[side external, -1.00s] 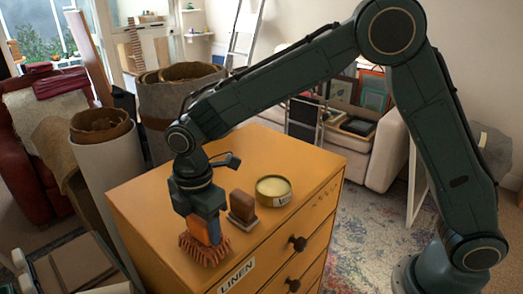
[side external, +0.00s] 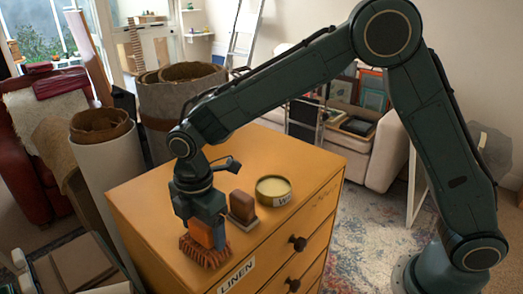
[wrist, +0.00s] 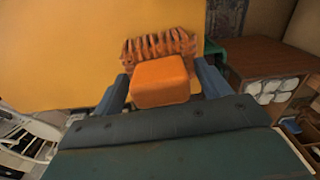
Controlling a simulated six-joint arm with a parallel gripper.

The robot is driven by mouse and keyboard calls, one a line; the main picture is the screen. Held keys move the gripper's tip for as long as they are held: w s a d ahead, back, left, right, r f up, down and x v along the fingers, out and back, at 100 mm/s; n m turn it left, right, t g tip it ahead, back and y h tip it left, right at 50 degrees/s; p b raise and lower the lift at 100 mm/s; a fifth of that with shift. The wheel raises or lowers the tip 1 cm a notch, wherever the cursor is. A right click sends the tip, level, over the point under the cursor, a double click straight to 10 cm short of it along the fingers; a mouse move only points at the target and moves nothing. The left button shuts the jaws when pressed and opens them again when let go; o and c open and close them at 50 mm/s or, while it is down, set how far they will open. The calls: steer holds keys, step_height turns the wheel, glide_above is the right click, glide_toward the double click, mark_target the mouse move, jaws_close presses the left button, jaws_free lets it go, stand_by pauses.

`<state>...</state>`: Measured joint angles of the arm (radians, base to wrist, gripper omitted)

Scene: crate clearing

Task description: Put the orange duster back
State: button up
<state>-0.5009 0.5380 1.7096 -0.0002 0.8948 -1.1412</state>
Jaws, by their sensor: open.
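The orange duster (side external: 205,247), an orange block over a fringe of reddish-brown bristles, rests on the top of the wooden drawer cabinet (side external: 150,195), near its front left corner. In the wrist view the duster's orange block (wrist: 161,80) sits between my fingers, with its bristles behind it. My gripper (side external: 207,232) is down at the duster, its fingers open on both sides of the block. In the wrist view, gaps show between the fingers and the block.
A brown brush-like block (side external: 242,206) on a pale base stands just right of my gripper. A round yellow tin (side external: 273,190) stands farther right. Rolled carpets (side external: 105,150) stand by the cabinet's left side. The cabinet's back area is clear.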

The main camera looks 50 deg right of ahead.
steer(key=shift+r, duration=0.1)
step_height(320, 180, up, 14)
stand_by(0.7)
steer(key=shift+d, duration=0.1)
stand_by(0.3)
steer(key=s+d+r+m+t, duration=0.1)
steer(key=s+d+r+m, duration=0.2)
steer(key=s+d+m, duration=0.3)
steer(key=s+d+r+m+t, duration=0.25)
steer(key=s+d, duration=0.25)
steer(key=d, duration=0.4)
steer(key=s+d+f+m+t, duration=0.1)
steer(key=s+d+f+m, duration=0.1)
steer(key=s+m, duration=0.3)
steer(key=s+d+f+m+t, duration=0.1)
steer(key=s+d+f+m, duration=0.1)
steer(key=s+d+m, duration=0.3)
steer(key=s, duration=0.3)
steer(key=shift+d, duration=0.3)
